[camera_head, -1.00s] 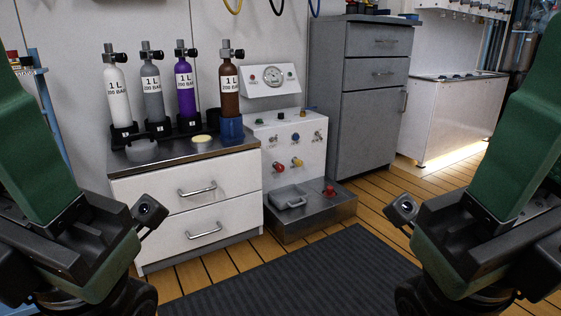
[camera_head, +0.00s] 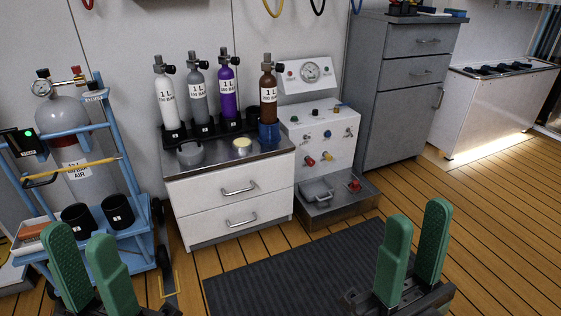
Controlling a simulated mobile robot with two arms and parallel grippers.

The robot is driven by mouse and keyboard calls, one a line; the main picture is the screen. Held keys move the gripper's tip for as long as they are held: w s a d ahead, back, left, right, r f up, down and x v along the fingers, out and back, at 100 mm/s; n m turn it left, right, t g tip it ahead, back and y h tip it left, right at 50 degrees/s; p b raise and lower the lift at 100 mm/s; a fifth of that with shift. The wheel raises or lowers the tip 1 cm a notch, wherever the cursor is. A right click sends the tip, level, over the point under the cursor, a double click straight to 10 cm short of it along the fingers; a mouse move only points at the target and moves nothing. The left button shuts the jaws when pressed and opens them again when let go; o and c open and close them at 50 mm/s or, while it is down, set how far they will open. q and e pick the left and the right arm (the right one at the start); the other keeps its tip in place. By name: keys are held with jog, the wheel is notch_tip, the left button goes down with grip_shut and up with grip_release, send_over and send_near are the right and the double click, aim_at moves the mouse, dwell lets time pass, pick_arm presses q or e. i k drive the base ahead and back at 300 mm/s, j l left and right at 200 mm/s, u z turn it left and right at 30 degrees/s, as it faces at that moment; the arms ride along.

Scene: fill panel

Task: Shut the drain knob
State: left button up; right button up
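The white fill panel (camera_head: 333,172) stands in the middle with a gauge panel (camera_head: 308,76) above it. A larger red knob (camera_head: 355,186) sits on the metal base box. I cannot read any labels, so I cannot tell which is the drain knob. My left gripper (camera_head: 90,268) is open and empty at the bottom left, far from the panel. My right gripper (camera_head: 413,250) is open and empty at the lower right, in front of the panel and apart from it.
A white drawer cabinet (camera_head: 226,193) with several small cylinders stands left of the panel. A blue cart (camera_head: 140,240) with a large grey cylinder (camera_head: 75,135) is at the left. A grey cabinet (camera_head: 400,115) stands right. A dark mat (camera_head: 290,275) lies on clear wooden floor.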

aim_at(310, 161)
jog(key=i+l+u, duration=0.3)
jog(key=l+u, duration=0.3)
jog(key=i+l+u, duration=0.25)
jog(key=l, duration=0.15)
jog(key=i+l, duration=0.15)
jog(key=l, duration=0.55)
jog(key=i+l+u, duration=0.15)
jog(key=l, duration=0.55)
jog(key=i+l, duration=0.15)
jog(key=l, duration=0.6)
jog(key=i+l+u, duration=0.15)
jog(key=l, duration=0.55)
jog(key=i+l, duration=0.1)
jog(key=l, duration=0.65)
jog(key=i+l+u, duration=0.15)
jog(key=l, duration=0.55)
jog(key=k, duration=0.05)
